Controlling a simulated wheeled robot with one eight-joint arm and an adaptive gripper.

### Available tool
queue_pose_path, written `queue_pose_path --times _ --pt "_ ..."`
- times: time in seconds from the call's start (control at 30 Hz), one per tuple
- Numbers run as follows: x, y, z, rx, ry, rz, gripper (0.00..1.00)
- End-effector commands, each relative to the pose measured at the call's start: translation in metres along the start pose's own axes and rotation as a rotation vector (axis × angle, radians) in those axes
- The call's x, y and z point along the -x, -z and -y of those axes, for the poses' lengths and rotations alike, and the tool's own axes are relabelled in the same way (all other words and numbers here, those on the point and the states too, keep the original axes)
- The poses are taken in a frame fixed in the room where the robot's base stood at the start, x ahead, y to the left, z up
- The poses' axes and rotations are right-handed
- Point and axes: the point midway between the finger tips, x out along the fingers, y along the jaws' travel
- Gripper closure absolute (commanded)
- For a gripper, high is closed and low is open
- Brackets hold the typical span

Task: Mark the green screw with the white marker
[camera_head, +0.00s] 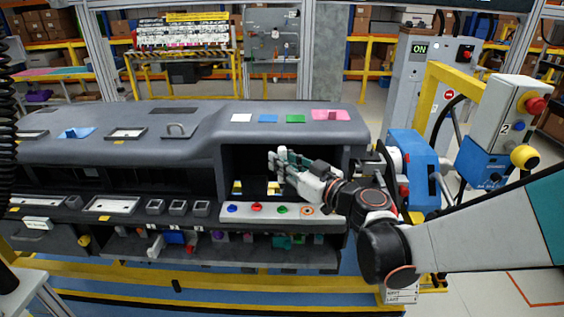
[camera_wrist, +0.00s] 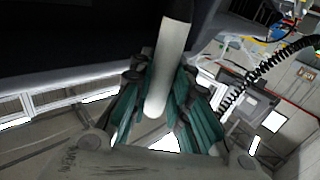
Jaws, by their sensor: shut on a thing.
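The green screw (camera_head: 282,209) sits on a pale strip at the front of the dashboard module (camera_head: 190,140), between a red and an orange one. My gripper (camera_head: 281,163) reaches into the open bay above that strip, from the right, with its teal fingers pointing left. In the wrist view my gripper (camera_wrist: 160,100) is shut on the white marker (camera_wrist: 168,65), a pale cylinder with a dark end. The marker is hard to make out in the head view. The green screw does not show in the wrist view.
A blue screw (camera_head: 232,208) and a red screw (camera_head: 256,207) are left of the green one; an orange one (camera_head: 307,211) is right. A lower shelf (camera_head: 220,252) holds small coloured parts. The dashboard's top overhangs the bay. A yellow post (camera_head: 428,100) stands at right.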

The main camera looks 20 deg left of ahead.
Motion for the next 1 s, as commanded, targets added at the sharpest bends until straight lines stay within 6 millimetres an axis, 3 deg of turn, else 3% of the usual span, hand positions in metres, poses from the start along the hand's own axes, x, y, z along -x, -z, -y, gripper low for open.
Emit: queue_pose_path --times 0.7,1.0 --pt "0.0 -0.045 0.0 0.0 0.0 0.0 0.99" --pt "0.0 -0.05 0.0 0.0 0.0 0.0 0.99"
